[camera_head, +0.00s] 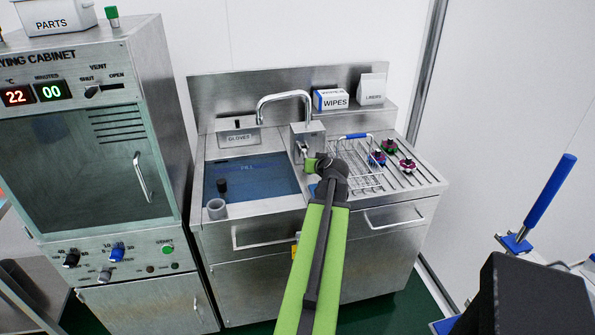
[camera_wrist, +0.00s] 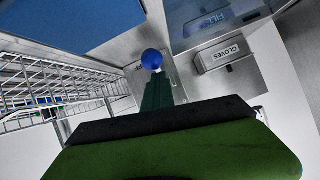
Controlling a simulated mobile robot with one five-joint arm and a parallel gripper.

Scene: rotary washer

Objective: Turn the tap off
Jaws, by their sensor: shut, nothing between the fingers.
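The tap has a curved steel spout (camera_head: 285,96) over the basin and a box-shaped steel body (camera_head: 309,132) at the basin's right rear. My gripper (camera_head: 311,164) is just in front of the tap body in the head view, with the dark wrist beside it. It is shut and empty. In the wrist view my green gripper (camera_wrist: 157,96) points at a round blue knob (camera_wrist: 152,58), which lies just past the fingertips. I cannot tell whether they touch. A partly hidden label shows beside the knob. The blue water in the basin (camera_head: 238,182) lies left of my gripper.
A wire basket (camera_head: 368,181) stands close on the right, with several small coloured parts (camera_head: 377,158) on the ribbed drainer.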

